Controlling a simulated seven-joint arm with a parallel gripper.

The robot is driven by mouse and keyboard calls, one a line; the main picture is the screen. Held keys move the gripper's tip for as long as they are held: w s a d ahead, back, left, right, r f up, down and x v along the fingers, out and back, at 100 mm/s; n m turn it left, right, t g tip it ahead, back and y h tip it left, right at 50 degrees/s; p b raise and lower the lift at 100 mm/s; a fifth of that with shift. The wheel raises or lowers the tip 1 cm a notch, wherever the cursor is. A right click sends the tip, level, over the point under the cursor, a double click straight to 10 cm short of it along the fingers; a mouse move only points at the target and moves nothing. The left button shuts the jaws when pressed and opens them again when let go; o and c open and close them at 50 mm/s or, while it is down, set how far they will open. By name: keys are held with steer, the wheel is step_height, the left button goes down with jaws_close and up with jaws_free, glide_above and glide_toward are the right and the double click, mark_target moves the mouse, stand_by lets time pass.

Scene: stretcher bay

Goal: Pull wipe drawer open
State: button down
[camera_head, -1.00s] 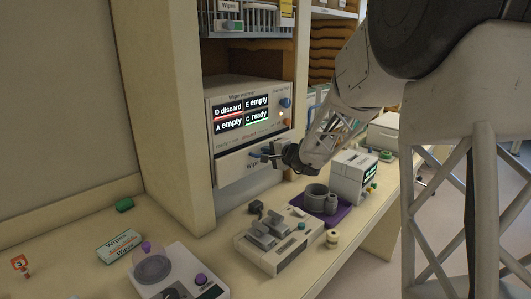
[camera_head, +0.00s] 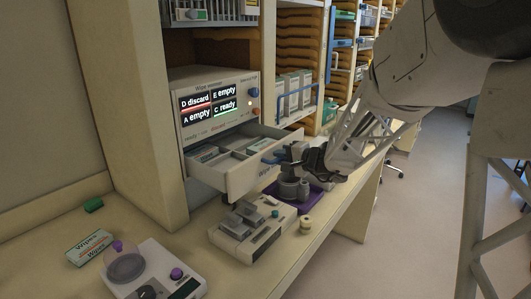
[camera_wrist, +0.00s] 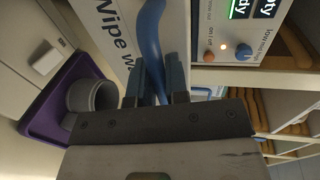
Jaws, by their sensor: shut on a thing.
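The wipe drawer (camera_head: 238,180) is pulled well out of the wipe warmer (camera_head: 218,122), and packs show in its compartments. Its blue handle (camera_head: 272,158) is on the drawer front, and the handle also shows as a curved blue bar in the wrist view (camera_wrist: 150,38). My gripper (camera_head: 292,158) is at the drawer front, shut on the handle. In the wrist view its fingers (camera_wrist: 154,82) stand on either side of the bar. The warmer screen reads D discard, E empty, A empty and C ready.
Below the drawer, a grey device with pads (camera_head: 252,232) and a purple tray with grey cups (camera_head: 292,190) stand on the counter. A wipes box (camera_head: 90,247) and a round-topped device (camera_head: 128,264) are at left front.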

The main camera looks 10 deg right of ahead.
steer(key=f+v, duration=0.2)
steer(key=v, duration=1)
steer(key=shift+s+d+f, duration=0.15)
steer(key=shift+d+f, duration=0.05)
steer(key=shift+f, duration=0.05)
steer(key=c, duration=1.1)
jaws_free()
steer(key=shift+c, duration=0.2)
steer(key=shift+s+d, duration=0.1)
steer(key=v, duration=0.7)
steer(key=shift+s+d, duration=0.2)
steer(key=shift+s, duration=0.05)
